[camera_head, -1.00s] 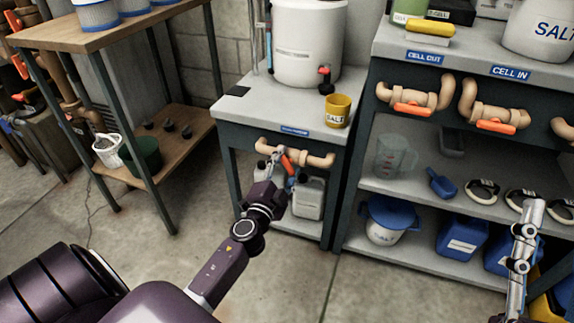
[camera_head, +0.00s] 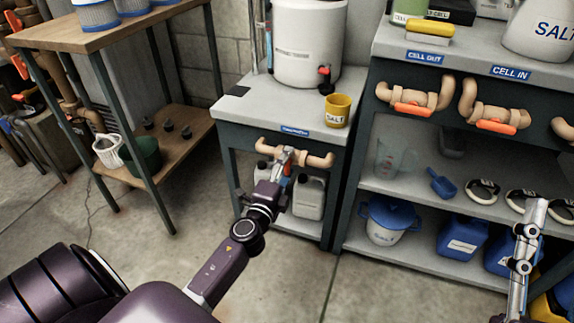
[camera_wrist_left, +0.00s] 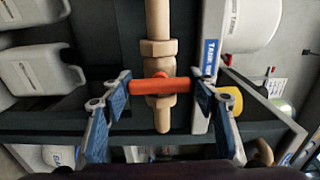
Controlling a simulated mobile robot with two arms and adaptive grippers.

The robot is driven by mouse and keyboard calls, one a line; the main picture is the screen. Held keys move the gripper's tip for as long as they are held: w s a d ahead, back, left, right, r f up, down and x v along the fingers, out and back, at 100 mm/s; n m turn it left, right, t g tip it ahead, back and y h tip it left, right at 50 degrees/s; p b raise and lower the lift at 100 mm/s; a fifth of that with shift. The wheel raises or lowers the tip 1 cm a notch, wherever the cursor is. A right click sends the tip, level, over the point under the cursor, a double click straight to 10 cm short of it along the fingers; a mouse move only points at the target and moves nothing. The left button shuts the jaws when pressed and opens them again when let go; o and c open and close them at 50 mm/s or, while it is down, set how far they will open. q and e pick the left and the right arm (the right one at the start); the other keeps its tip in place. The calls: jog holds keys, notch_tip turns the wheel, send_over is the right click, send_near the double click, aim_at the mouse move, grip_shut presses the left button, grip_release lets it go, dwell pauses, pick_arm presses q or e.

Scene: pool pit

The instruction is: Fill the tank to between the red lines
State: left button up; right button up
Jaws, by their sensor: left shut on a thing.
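The white tank (camera_head: 292,52) stands on the grey cabinet top. A thin upright tube (camera_head: 268,38) runs along its left side. I cannot make out red lines or a water level. A tan pipe valve (camera_head: 318,160) is on the cabinet front, under a small blue label (camera_head: 295,131). My left gripper (camera_head: 284,162) is shut on the valve's orange handle. In the left wrist view the handle (camera_wrist_left: 158,85) lies crosswise to the pipe, between the two blue fingertips. A silvery part of my right arm (camera_head: 522,250) shows at the right edge; its jaws are unclear.
A yellow salt cup (camera_head: 338,110) stands on the cabinet top above the valve. White jugs (camera_head: 309,198) sit below. The right bench (camera_head: 430,50) carries more orange-handled valves (camera_head: 412,108). The floor before the cabinet is clear.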

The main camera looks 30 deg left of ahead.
dwell(0.5)
pick_arm(q)
jog(key=o, duration=1.2)
jog(key=shift+c, duration=0.2)
jog(key=v, duration=1.2)
jog(key=shift+f, duration=0.1)
